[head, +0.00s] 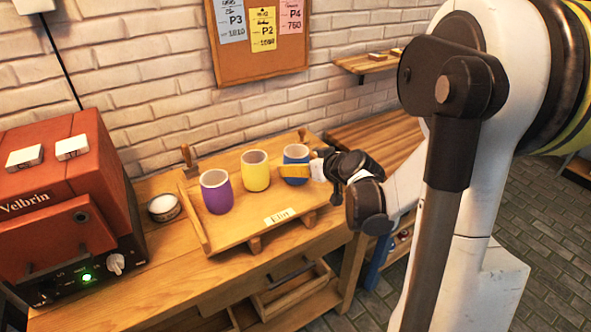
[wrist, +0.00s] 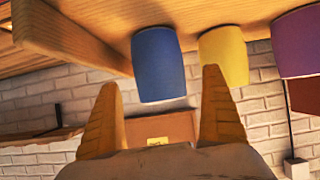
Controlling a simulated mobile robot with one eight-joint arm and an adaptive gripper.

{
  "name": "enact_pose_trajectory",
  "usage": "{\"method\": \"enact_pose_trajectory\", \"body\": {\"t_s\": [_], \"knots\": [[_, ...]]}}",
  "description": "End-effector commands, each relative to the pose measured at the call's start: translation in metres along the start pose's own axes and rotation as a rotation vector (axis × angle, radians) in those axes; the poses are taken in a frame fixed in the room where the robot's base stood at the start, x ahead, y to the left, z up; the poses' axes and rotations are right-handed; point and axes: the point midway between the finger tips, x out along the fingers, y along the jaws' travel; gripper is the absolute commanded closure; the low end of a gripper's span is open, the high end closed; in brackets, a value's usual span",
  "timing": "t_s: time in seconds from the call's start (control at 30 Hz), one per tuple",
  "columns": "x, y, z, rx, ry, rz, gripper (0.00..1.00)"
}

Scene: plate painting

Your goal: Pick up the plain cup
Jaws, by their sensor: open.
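Three cups stand upright in a row on a wooden tray (head: 245,217): purple (head: 216,196), yellow (head: 256,176) and blue (head: 296,153). All three look plain from here, so I cannot tell which one the task's word singles out. My gripper (head: 294,171) is open at the blue cup, with a yellow finger covering part of it. In the wrist view, which looks upside down, the blue cup (wrist: 160,58) shows ahead between the fingertips of my gripper (wrist: 160,78). The yellow cup (wrist: 226,52) is behind the right fingertip, and the purple cup (wrist: 300,42) is farther right. I cannot tell whether a finger touches the blue cup.
The tray has a name card (head: 281,216), a raised left side and upright handles. It sits on a wooden workbench (head: 185,275). A red oven-like machine (head: 60,200) and a small round container (head: 163,208) stand left. A brick wall with a noticeboard (head: 258,62) is behind.

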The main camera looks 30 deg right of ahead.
Motion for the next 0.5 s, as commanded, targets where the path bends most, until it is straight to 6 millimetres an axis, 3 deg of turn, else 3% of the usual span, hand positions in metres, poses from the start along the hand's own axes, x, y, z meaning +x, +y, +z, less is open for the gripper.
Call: {"method": "enact_pose_trajectory", "body": {"t_s": [0.2, 0.47, 0.5], "knots": [[0.037, 0.001, 0.004, -0.001, -0.001, -0.002, 0.05], [0.041, 0.001, 0.001, 0.001, 0.0, -0.001, 0.05], [0.041, 0.001, 0.001, 0.001, 0.0, -0.001, 0.17]]}}
